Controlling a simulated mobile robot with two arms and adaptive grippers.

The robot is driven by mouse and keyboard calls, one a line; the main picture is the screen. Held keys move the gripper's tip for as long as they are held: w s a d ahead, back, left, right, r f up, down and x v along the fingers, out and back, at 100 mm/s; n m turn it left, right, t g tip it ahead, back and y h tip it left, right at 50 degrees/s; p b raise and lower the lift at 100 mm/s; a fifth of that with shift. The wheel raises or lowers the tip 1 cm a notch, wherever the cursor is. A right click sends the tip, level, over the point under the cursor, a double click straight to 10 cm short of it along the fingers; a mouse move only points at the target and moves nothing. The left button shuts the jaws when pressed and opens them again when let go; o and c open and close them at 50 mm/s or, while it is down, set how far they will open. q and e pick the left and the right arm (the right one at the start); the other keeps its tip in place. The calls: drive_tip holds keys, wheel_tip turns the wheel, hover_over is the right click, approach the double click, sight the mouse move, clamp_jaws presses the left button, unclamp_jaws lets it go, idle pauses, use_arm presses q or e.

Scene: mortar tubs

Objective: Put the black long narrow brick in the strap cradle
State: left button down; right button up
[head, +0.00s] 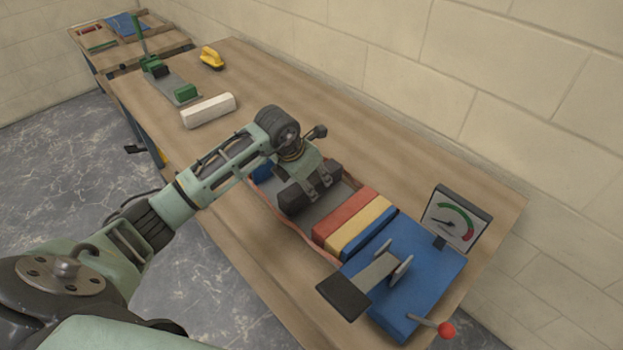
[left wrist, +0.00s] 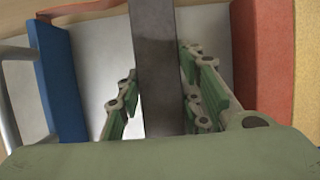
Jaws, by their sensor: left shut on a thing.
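The black long narrow brick (head: 295,200) is between the fingers of my left gripper (head: 317,184), which is shut on it. In the left wrist view the brick (left wrist: 157,60) runs upright through the picture with a finger on each side. It is over or in the strap cradle (head: 308,221), a grey bed edged by a brown-orange strap. A blue brick (left wrist: 60,80) is on one side and a red brick (left wrist: 262,65) on the other, with gaps between. I cannot tell whether the black brick touches the bed. My right gripper is not in view.
A yellow brick (head: 362,222) and another blue one lie beside the red brick. A blue plate (head: 425,275) with a red-knobbed lever and a dial gauge (head: 456,217) stand at the right end. A white block (head: 208,110), a green-ended fixture and a yellow-handled tool lie farther back.

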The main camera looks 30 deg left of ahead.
use_arm(q)
drive_tip(key=shift+r, duration=0.15)
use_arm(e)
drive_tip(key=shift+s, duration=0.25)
use_arm(q)
drive_tip(key=shift+f+b, duration=0.3)
drive_tip(key=shift+f, duration=0.1)
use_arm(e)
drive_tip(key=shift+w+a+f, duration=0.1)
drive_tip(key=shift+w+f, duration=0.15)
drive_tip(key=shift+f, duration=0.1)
use_arm(q)
drive_tip(key=c, duration=1.1)
unclamp_jaws()
drive_tip(key=shift+s+f, duration=0.15)
drive_tip(key=shift+f, duration=0.1)
drive_tip(key=shift+s+r, duration=0.1)
drive_tip(key=shift+r, duration=0.45)
drive_tip(key=v, duration=1.1)
drive_tip(key=shift+a+r, duration=0.1)
